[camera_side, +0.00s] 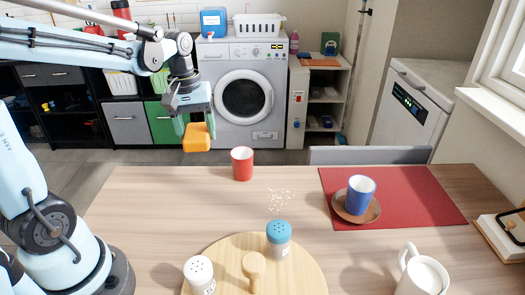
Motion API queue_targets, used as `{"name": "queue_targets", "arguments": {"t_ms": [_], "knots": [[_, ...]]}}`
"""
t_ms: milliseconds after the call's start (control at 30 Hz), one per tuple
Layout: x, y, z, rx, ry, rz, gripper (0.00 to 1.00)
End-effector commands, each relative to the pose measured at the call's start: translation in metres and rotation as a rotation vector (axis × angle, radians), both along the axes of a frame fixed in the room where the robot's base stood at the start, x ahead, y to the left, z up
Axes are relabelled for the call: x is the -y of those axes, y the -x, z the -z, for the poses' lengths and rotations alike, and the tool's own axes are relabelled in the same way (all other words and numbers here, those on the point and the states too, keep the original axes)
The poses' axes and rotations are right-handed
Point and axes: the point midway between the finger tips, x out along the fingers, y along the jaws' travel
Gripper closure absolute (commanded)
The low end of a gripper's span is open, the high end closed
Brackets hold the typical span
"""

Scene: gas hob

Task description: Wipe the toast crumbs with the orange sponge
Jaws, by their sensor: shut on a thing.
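My gripper (194,122) is shut on the orange sponge (196,138). It holds the sponge in the air near the table's far edge, left of the red cup. The toast crumbs (279,200) are a small scatter of pale bits on the wooden table (140,205). They lie to the right of and nearer than the red cup, just beyond the blue-topped shaker. The sponge is apart from the crumbs, up and to their left in the picture.
A red cup (242,163) stands near the far edge. A blue-topped shaker (279,237) and a white shaker (199,275) stand on a round board (300,280). A blue cup (361,194) sits on a saucer on a red mat (430,204). A white mug (422,277) is front right.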

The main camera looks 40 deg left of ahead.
Motion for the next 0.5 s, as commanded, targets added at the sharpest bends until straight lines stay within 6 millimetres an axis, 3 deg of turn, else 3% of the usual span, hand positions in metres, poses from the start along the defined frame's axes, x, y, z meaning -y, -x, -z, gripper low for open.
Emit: {"name": "queue_targets", "arguments": {"t_ms": [67, 267, 500], "knots": [[0.0, 0.001, -0.012, 0.0, 0.0, 0.0, 0.68], [0.041, -0.024, -0.011, -0.002, -0.001, 0.009, 0.68], [0.113, -0.052, -0.011, -0.003, -0.003, 0.013, 0.68]]}}
